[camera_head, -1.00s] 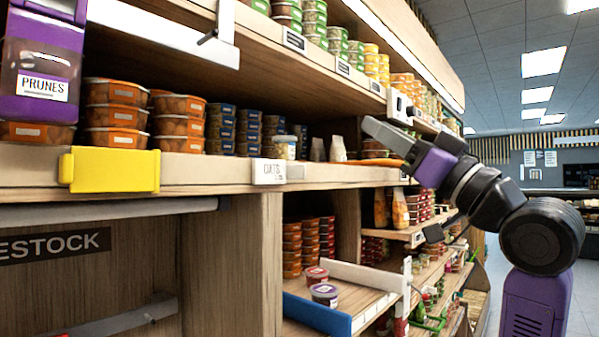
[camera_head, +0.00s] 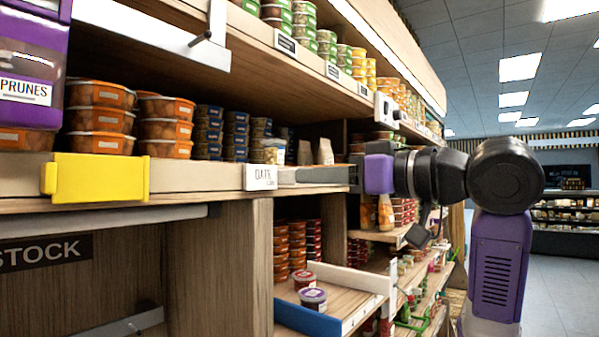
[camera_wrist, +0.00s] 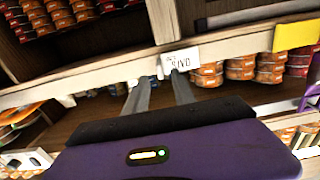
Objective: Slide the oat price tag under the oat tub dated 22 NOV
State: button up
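Whether a finger touches the tag is unclear.
A yellow holder (camera_head: 98,178) clips on the shelf edge at left. Orange-lidded tubs (camera_head: 165,130) and dark-lidded tubs (camera_head: 207,132) stand on the shelf. Two pale cups (camera_head: 325,151) stand right of the small tub. A blue-fronted tray (camera_head: 305,319) sits below. The aisle at right is open.

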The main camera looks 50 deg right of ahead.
aim_at(272, 177)
jog(key=shift+w+p, duration=0.4)
jog(key=shift+w, duration=1.65)
grip_shut()
